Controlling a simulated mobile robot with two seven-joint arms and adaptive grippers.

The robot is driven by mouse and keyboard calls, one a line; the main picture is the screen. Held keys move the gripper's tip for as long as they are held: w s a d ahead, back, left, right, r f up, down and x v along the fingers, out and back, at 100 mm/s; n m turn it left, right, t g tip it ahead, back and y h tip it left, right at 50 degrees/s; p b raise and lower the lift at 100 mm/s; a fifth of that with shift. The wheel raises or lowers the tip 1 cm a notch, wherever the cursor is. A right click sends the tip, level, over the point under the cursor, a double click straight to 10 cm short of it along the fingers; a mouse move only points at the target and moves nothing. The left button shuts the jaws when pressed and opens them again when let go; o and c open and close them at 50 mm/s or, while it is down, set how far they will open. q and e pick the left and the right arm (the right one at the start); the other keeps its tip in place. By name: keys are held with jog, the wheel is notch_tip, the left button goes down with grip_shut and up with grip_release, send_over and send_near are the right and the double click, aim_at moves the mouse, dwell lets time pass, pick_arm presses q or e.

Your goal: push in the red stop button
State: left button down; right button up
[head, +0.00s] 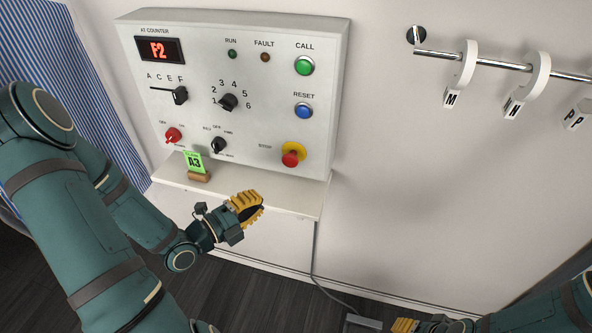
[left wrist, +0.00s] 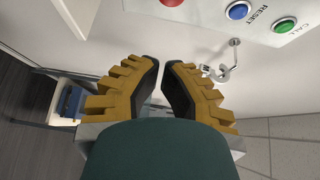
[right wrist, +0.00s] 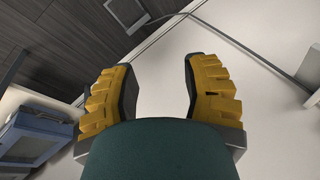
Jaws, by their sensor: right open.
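The red stop button (head: 291,160) is a red knob on a yellow round base (head: 295,147), at the lower right of the white control panel (head: 200,60). Part of a red round shape, likely this button (left wrist: 171,3), shows at the top edge of the left wrist view. My left gripper (head: 254,205) is below and left of the button, apart from it, in front of the ledge. Its fingertips (left wrist: 161,64) lean close together with a narrow gap and nothing between them. My right gripper (head: 402,325) is low at the bottom edge; its fingers (right wrist: 158,70) are apart and empty.
A ledge (head: 305,205) juts out below the panel and carries a green A3 card (head: 194,162). The blue reset button (head: 303,111) and green call button (head: 303,66) are above the stop button. A rail (head: 500,65) with hooks is at right. Blank wall lies between.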

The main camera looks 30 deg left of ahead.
aim_at(291, 158)
dwell(0.4)
pick_arm(q)
jog(key=a+b+x, duration=0.1)
jog(key=b+x, duration=0.1)
jog(key=x, duration=0.4)
jog(key=w+a+b+x, duration=0.1)
jog(key=a+b+x, duration=0.1)
jog(key=x, duration=0.4)
jog(key=shift+w+d+b, duration=0.15)
jog(key=shift+w+b, duration=0.25)
jog(key=shift+b, duration=0.05)
